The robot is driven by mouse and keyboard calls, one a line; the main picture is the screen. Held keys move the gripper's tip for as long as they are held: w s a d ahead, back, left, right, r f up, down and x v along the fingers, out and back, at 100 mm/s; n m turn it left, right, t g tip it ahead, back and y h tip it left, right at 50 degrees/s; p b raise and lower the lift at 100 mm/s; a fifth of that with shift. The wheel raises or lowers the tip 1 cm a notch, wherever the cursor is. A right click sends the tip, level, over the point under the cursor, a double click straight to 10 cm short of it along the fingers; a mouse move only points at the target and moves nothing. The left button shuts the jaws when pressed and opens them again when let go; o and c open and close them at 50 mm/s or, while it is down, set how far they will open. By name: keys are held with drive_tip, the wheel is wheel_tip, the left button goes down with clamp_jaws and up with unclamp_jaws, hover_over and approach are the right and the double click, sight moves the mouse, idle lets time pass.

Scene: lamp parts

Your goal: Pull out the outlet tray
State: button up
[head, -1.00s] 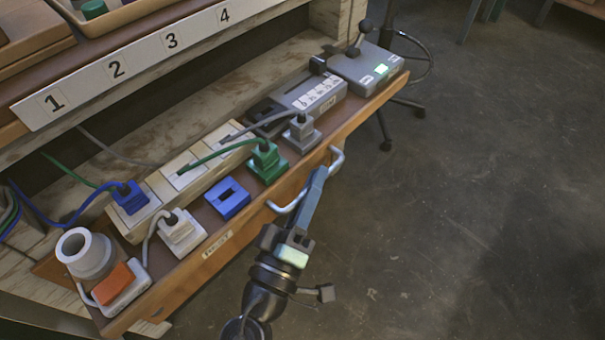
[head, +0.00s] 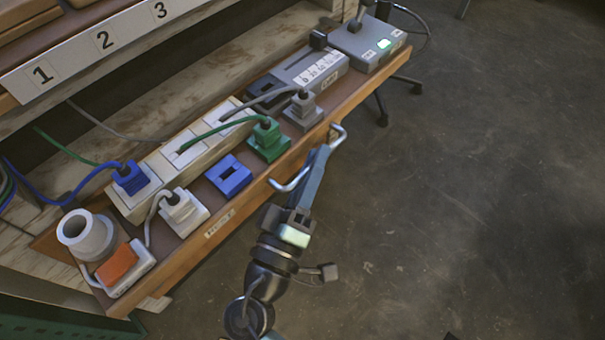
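The outlet tray (head: 171,272) is a brown wooden drawer standing out from under the numbered shelf. The fingers hide that part of the bar.
A white cylinder (head: 86,236), an orange switch (head: 117,264), a blue block (head: 229,176) and grey boxes (head: 365,42) also sit on the tray. Cables run back under the shelf (head: 95,48). The floor (head: 480,190) to the right is clear. A stand leg is behind the tray's far end.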

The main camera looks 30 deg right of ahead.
drive_tip(key=p+v, duration=0.2)
drive_tip(key=v, duration=1)
drive_tip(key=shift+s+a, duration=0.2)
drive_tip(key=shift+a, duration=0.1)
drive_tip(key=shift+f, duration=0.1)
